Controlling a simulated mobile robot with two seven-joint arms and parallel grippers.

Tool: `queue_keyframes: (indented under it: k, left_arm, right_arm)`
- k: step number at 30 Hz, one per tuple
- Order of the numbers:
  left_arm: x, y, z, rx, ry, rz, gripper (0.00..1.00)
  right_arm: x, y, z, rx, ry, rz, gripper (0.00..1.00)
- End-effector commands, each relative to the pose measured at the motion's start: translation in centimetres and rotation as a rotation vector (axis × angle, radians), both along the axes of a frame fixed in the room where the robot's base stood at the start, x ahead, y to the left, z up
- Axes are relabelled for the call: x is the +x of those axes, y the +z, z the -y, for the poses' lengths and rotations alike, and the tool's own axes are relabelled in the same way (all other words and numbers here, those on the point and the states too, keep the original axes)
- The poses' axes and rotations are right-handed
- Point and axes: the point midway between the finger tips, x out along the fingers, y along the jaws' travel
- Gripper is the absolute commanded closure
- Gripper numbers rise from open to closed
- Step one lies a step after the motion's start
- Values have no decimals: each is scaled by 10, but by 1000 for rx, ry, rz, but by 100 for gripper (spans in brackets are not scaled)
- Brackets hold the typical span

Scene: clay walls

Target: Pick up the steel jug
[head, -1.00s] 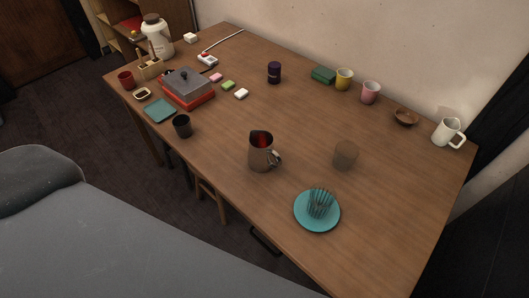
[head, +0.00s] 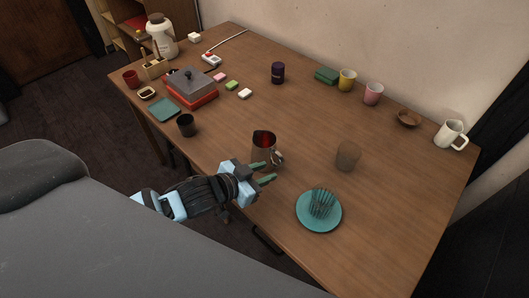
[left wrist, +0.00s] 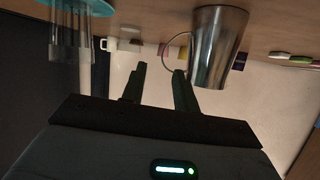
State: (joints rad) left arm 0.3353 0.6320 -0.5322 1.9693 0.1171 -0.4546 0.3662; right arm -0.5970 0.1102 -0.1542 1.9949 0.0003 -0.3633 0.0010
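The steel jug (head: 264,152) stands upright near the front edge of the wooden table, its handle on the right and something reddish inside. My left gripper (head: 264,172) is open and empty, its two green fingertips just in front of the jug's lower part. In the left wrist view, which is upside down, the jug (left wrist: 216,55) is right of both fingers (left wrist: 160,80). Its handle loop shows close to the right fingertip; whether they touch I cannot tell. My right gripper is not in view.
A teal plate (head: 305,221) with a ribbed clear holder (head: 322,204) stands to the jug's right. The table (head: 230,125) between the jug and the back row is clear.

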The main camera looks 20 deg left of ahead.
Motion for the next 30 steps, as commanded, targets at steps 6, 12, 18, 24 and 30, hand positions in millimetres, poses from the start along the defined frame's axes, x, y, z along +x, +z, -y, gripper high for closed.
queue_keyframes:
  k: [6, 12, 18, 24, 30]
  left_arm:
    - [3, 0, 1, -2, -2, 5, 70]
    - [18, -7, 8, -3, -1, 4, 70]
    - [23, -10, 11, -1, -2, 4, 70]
    - [40, -19, 16, -1, -1, 4, 70]
    - [60, -29, 25, -2, -2, 5, 70]
  right_arm:
    - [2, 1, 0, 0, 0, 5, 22]
    - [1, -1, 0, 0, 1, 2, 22]
    - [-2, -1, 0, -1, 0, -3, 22]
    - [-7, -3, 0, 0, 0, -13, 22]
    - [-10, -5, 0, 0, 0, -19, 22]
